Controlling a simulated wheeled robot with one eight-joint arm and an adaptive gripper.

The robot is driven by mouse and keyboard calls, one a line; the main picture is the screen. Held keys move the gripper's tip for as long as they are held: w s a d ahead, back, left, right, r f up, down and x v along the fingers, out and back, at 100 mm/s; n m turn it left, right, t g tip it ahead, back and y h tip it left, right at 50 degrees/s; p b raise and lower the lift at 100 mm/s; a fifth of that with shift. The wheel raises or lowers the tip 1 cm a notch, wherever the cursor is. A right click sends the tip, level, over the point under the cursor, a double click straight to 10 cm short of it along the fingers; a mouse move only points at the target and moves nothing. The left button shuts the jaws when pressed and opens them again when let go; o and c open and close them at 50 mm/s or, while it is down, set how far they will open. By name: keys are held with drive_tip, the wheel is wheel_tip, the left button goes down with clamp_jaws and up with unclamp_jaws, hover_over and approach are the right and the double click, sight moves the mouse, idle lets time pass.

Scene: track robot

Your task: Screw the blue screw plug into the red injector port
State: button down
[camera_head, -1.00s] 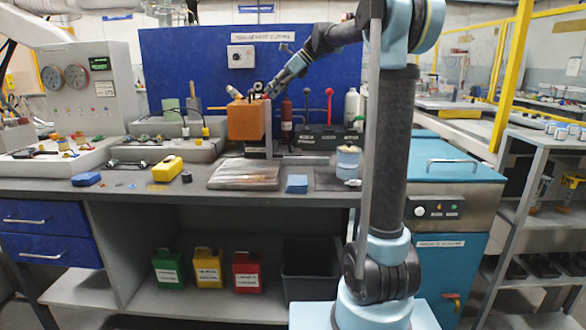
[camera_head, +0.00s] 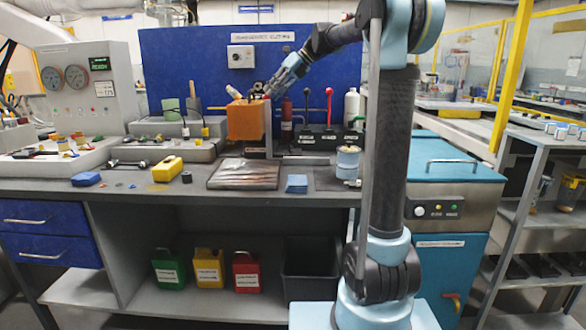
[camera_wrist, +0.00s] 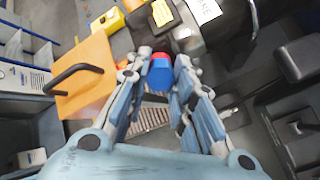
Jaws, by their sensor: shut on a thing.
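In the wrist view my gripper (camera_wrist: 162,62) has its two fingers on either side of the blue screw plug (camera_wrist: 160,80), with the fingertips against its sides. The red injector port (camera_wrist: 160,57) shows as a round red part just beyond the plug, roughly in line with it. I cannot tell whether the plug touches the port or sits in its thread. In the head view my gripper (camera_head: 264,91) is behind and above the orange box on the bench, where the plug and port are too hidden to make out.
The orange box (camera_head: 246,121) with a dark handle stands close beside my gripper; it also shows in the wrist view (camera_wrist: 84,73). A lever panel (camera_head: 318,139) and a red bottle (camera_head: 286,117) stand to the right. A blue wall panel (camera_head: 190,60) is behind.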

drive_tip(key=m, duration=0.6)
drive_tip(key=shift+f, duration=0.1)
drive_tip(key=c, duration=1.3)
unclamp_jaws()
drive_tip(key=shift+c, duration=0.9)
drive_tip(key=n, duration=0.3)
drive_tip(key=shift+n, duration=0.3)
drive_tip(key=n, duration=0.8)
